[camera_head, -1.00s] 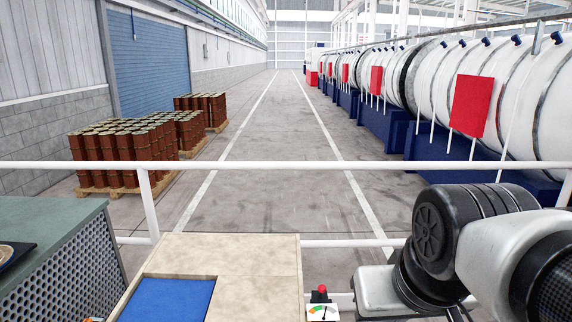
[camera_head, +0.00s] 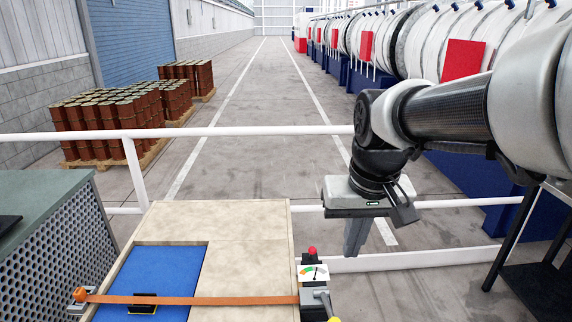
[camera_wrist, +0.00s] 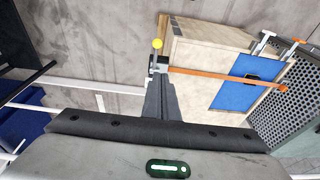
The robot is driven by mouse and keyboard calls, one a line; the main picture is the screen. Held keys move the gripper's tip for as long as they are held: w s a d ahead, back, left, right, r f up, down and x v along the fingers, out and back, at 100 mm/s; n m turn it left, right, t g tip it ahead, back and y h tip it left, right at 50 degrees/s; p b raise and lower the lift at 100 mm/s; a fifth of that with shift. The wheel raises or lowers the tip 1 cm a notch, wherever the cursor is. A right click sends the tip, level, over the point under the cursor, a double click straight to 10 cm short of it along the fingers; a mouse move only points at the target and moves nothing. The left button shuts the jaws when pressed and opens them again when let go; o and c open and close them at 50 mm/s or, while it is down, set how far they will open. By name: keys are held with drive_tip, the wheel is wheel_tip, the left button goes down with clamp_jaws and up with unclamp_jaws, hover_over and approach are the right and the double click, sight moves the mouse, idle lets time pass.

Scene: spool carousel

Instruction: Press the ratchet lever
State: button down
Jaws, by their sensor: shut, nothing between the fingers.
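The ratchet lever (camera_head: 324,303) is a grey arm with a yellow knob at the right end of an orange strap (camera_head: 190,299). In the head view it is at the bottom edge and partly cut off. In the wrist view its yellow knob (camera_wrist: 157,44) shows just beyond my fingertips. My gripper (camera_head: 353,251) points down, its fingers together and empty, to the right of and beyond the lever. It is apart from the lever in the head view. The fingers (camera_wrist: 160,82) also show shut in the wrist view.
A pale wooden crate (camera_head: 245,222) with a blue panel (camera_head: 165,268) lies under the strap. A gauge (camera_head: 313,273) with a red button on top stands beside the lever. A white railing (camera_head: 230,131) runs behind. A perforated green-grey cabinet (camera_head: 60,250) is at left.

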drive_tip(key=g+b, duration=0.1)
drive_tip(key=g, duration=0.1)
hover_over(330, 317)
wheel_tip(330, 317, down, 7)
drive_tip(key=w+a+f+g+b, duration=0.1)
drive_tip(key=w+f+g, duration=0.1)
drive_tip(key=w+f, duration=0.3)
wheel_tip(330, 317, down, 4)
drive_tip(key=shift+f+h, duration=0.1)
drive_tip(key=shift+h, duration=0.3)
drive_tip(key=shift+s+a, duration=0.1)
drive_tip(key=s+f, duration=0.1)
drive_tip(key=f, duration=0.2)
drive_tip(key=s+f, duration=0.1)
drive_tip(key=f, duration=0.3)
drive_tip(key=s+d+f, duration=0.1)
drive_tip(key=s+f, duration=0.1)
drive_tip(key=f, duration=0.2)
drive_tip(key=shift+f, duration=0.2)
drive_tip(key=shift+s+d+f, duration=0.1)
drive_tip(key=shift+s+f, duration=0.15)
drive_tip(key=shift+s, duration=0.05)
drive_tip(key=shift+b, duration=0.3)
